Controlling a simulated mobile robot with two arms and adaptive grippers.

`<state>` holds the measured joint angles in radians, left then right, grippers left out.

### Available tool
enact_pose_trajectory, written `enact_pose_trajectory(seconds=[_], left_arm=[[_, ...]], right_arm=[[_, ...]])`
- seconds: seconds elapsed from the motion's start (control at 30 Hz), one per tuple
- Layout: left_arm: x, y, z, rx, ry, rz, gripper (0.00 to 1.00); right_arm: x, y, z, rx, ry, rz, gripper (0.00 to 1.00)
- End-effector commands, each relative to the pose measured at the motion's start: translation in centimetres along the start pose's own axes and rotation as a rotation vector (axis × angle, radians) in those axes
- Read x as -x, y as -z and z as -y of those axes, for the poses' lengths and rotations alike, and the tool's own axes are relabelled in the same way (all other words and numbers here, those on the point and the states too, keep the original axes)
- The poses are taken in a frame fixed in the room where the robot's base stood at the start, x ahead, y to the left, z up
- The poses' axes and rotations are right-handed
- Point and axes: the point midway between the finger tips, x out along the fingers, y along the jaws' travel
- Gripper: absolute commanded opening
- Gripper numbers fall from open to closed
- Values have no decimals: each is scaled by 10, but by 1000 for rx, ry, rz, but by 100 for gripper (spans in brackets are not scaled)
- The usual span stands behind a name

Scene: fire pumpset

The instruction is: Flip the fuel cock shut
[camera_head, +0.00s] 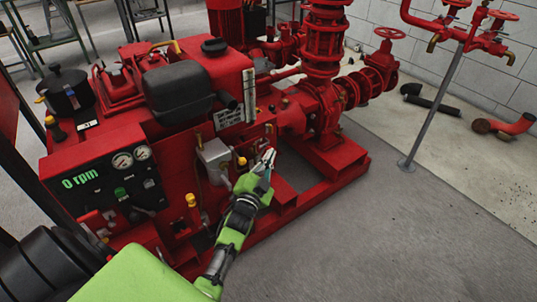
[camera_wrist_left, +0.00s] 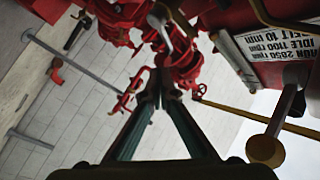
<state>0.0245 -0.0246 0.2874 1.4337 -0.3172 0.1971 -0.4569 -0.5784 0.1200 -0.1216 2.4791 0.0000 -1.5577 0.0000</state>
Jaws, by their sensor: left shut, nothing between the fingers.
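The red engine pumpset (camera_head: 185,115) stands at the left and middle of the head view. My left gripper (camera_head: 268,158) is at its front side, close to small fittings below the printed label. It is shut and empty; in the wrist view its fingers (camera_wrist_left: 160,85) meet at the tips. A small yellow-tipped fitting (camera_head: 241,161) is just left of the gripper. A grey metal lever-like piece (camera_wrist_left: 160,25) shows beyond the fingertips in the wrist view. I cannot tell which fitting is the fuel cock or how its handle is turned. My right gripper is not in view.
A gauge panel (camera_head: 105,185) reads 0 rpm. The label (camera_wrist_left: 285,45) and a round brass-coloured knob (camera_wrist_left: 265,150) are right of the fingers in the wrist view. Red pump valves (camera_head: 325,60) stand behind the gripper. The grey floor (camera_head: 420,230) at right is clear.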

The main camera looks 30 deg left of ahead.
Motion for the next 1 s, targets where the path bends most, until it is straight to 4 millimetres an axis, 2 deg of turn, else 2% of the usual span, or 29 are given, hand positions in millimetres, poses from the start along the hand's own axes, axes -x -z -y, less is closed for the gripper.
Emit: enact_pose_trajectory(seconds=[0.07,0.53,0.6,0.73,1.0], left_arm=[[-2,2,0,1,0,0,0],[-10,5,-5,0,-1,2,0],[-12,6,-6,-39,-35,33,0],[-15,4,-11,-81,-80,79,0],[-20,2,-18,-77,-78,78,0]], right_arm=[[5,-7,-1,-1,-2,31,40],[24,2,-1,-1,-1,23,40],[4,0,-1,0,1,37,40],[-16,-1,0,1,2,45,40],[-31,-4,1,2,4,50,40]])
